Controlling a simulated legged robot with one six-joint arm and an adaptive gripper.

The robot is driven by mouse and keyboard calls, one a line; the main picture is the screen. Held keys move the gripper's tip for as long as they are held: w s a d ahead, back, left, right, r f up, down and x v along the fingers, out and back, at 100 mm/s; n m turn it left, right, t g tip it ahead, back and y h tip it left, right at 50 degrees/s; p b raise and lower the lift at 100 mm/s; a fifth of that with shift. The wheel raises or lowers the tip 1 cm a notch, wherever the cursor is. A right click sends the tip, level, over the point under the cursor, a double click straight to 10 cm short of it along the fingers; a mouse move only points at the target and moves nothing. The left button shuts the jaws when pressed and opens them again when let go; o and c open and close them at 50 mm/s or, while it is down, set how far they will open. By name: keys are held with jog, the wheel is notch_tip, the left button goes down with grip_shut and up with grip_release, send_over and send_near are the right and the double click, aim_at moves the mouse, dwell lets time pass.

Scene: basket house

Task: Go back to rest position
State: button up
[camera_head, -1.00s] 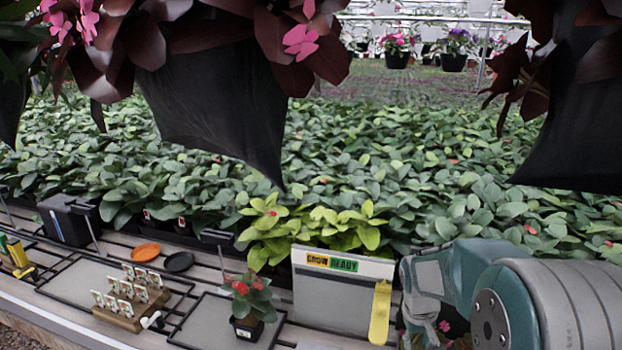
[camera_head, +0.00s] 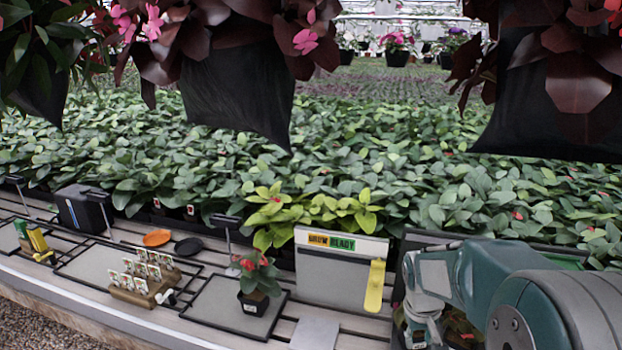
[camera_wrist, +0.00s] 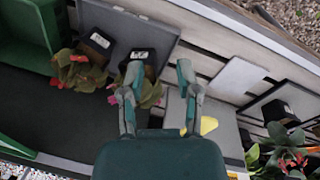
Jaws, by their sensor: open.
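My gripper (camera_wrist: 158,84) is open in the wrist view, with its two fingers apart and nothing held between them. A small plant in a black pot (camera_wrist: 140,58) is close by the left finger, partly hidden by it; I cannot tell if they touch. Another potted plant with red flowers (camera_wrist: 80,65) lies left of it, in the same dark tray (camera_wrist: 65,112). In the head view my teal arm reaches down at the lower right, and the gripper end (camera_head: 420,328) is partly cut off by the bottom edge.
A red-flowered potted plant (camera_head: 254,298) stands on a grey mat (camera_head: 214,311) at the front. Behind is a grey board labelled "GROW READY" (camera_head: 341,275) with a yellow tag (camera_head: 374,286). Wooden card holder (camera_head: 140,290) sits left. Dark hanging planters (camera_head: 240,90) hang overhead.

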jog(key=s+a+r+t, duration=0.2)
jog(key=s+r, duration=0.4)
jog(key=s, duration=0.4)
jog(key=s+a+r+m+t+y, duration=0.1)
jog(key=s+a+r+t, duration=0.2)
jog(key=s+r, duration=0.4)
jog(key=s+a, duration=0.1)
jog(key=s, duration=0.2)
jog(key=shift+a+r+y, duration=0.25)
jog(key=shift+a+y, duration=0.05)
jog(key=shift+a, duration=0.1)
